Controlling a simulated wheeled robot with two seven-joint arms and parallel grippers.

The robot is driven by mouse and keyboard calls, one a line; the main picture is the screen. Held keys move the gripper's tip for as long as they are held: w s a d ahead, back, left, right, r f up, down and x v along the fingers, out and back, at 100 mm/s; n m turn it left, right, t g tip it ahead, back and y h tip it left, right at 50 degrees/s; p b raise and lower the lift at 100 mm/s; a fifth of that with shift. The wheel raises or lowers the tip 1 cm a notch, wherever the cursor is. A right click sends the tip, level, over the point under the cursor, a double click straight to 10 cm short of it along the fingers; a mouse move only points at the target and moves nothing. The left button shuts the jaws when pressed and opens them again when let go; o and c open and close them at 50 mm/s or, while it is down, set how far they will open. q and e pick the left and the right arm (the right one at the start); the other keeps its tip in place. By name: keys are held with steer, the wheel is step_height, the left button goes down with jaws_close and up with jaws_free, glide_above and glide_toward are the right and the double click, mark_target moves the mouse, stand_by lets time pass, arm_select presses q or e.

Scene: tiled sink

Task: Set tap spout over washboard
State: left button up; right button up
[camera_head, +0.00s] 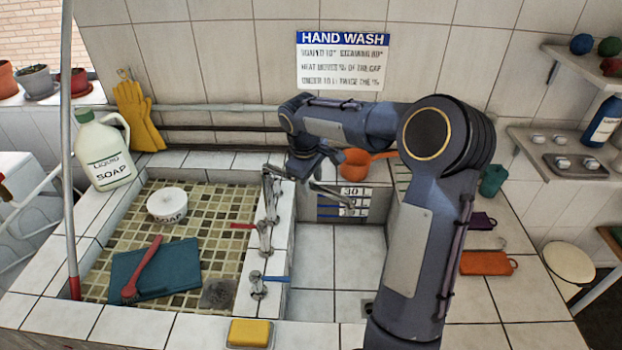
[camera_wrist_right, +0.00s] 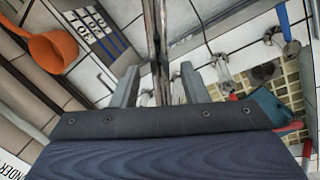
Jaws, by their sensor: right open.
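The metal tap stands on the tiled divider between two basins. Its thin grey spout (camera_head: 328,192) points right, over the deep white-tiled basin (camera_head: 312,245). The shallow mosaic-tiled basin (camera_head: 215,204) on the left appears to be the washboard; no ribbed board is clear there. My right gripper (camera_head: 300,165) is at the tap, its fingers partly hidden by its own wrist. In the right wrist view the open gripper (camera_wrist_right: 158,90) has a metal pipe (camera_wrist_right: 154,35) running between its fingers; contact cannot be told. My left gripper is out of view.
The mosaic basin holds a white soap bowl (camera_head: 167,205), a teal cloth or board (camera_head: 178,268) and a red brush (camera_head: 142,268). Tap handles with red (camera_head: 243,226) and blue (camera_head: 277,279) levers stand on the divider.

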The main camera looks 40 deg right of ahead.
jaws_close()
steer(key=shift+a, duration=0.15)
stand_by(0.4)
